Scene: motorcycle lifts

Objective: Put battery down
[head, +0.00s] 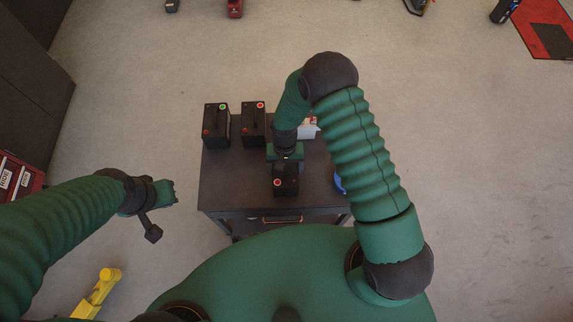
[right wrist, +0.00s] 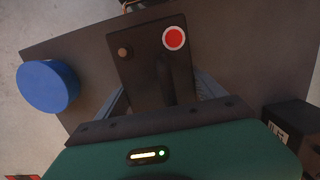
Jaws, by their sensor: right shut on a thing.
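A black battery (head: 287,184) with a red-ringed terminal is in my right gripper (head: 286,165), over the front middle of the dark cart (head: 235,188). In the right wrist view the battery (right wrist: 148,62) sits between the fingers, its red cap at the upper right. Whether its base touches the cart top is hidden. Two more black batteries stand upright at the cart's back left, one with a green terminal (head: 216,126) and one with a red terminal (head: 253,124). My left gripper (head: 168,192) is left of the cart, apart from it, too small to judge.
A blue round object (head: 340,183) is at the cart's right, partly behind my right arm; it also shows in the right wrist view (right wrist: 48,86). A white and red item (head: 309,128) lies at the back right. The cart's left front top is bare. A yellow stand (head: 98,292) is on the floor.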

